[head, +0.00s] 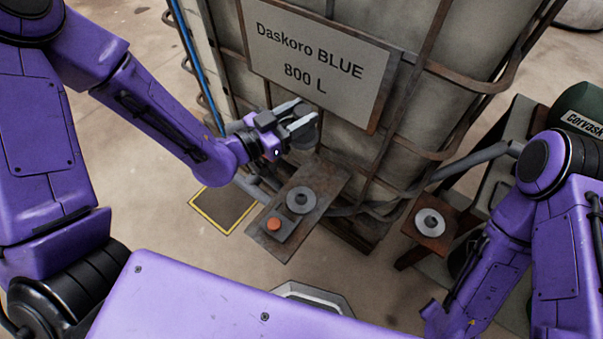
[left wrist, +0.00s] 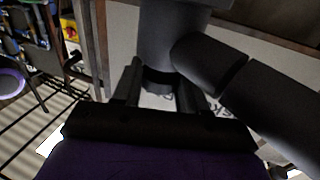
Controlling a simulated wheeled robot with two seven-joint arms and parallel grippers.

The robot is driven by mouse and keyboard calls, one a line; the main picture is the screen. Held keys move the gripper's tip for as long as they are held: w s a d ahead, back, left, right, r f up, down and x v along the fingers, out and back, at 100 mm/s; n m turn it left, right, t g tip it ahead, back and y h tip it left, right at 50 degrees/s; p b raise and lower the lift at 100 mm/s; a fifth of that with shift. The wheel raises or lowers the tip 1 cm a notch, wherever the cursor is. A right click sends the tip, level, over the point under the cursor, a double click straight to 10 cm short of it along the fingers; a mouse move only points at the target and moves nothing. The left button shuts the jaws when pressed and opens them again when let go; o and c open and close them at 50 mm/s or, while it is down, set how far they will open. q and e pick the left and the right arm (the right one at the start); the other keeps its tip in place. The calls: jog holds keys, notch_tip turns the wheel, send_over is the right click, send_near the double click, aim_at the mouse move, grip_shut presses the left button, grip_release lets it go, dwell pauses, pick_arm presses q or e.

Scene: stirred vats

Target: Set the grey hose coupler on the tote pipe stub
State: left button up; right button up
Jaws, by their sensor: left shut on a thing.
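My left gripper (head: 298,122) is shut on the grey hose coupler (head: 306,134), in front of the tote (head: 385,150) labelled "Daskoro BLUE 800 L". The left wrist view shows the coupler (left wrist: 165,45) between the two fingers (left wrist: 158,92), with a thick dark grey hose (left wrist: 270,115) branching off to the right. Below the coupler, apart from it, a round grey stub with a flange (head: 302,199) stands on a rusty plate (head: 328,182) at the tote's foot. It appears to be the tote pipe stub. My right gripper is not visible.
An orange button (head: 273,224) sits beside the stub. A second round grey fitting (head: 430,222) stands on a brown stand (head: 447,243) to the right. Rusty cage bars surround the tote. A yellow-edged floor mat (head: 222,207) lies left of the plate. A dark green container (head: 580,113) is at right.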

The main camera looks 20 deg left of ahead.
pick_arm(q)
jog(key=s+f+m+g+h, duration=0.1)
jog(key=s+d+f+m+g+h+b, duration=0.1)
jog(key=f+g+h, duration=0.1)
jog(key=s+d+f+m+g+h+b, duration=0.1)
jog(key=m, duration=0.1)
jog(key=shift+d+f+g, duration=0.2)
jog(key=shift+g, duration=0.2)
jog(key=s+f+m+g+h+b, duration=0.2)
jog(key=s+f+m+g+h, duration=0.1)
jog(key=s+f+m+g, duration=0.1)
jog(key=shift+a+f+g+b, duration=0.4)
jog(key=shift+f+g, duration=0.3)
jog(key=shift+g, duration=0.2)
notch_tip(320, 180, down, 6)
jog(key=b, duration=0.5)
jog(key=shift+s+d+r, duration=0.1)
jog(key=shift+r, duration=0.05)
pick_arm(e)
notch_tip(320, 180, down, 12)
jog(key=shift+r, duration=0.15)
pick_arm(q)
jog(key=shift+s+a+r, duration=0.1)
jog(key=shift+a, duration=0.1)
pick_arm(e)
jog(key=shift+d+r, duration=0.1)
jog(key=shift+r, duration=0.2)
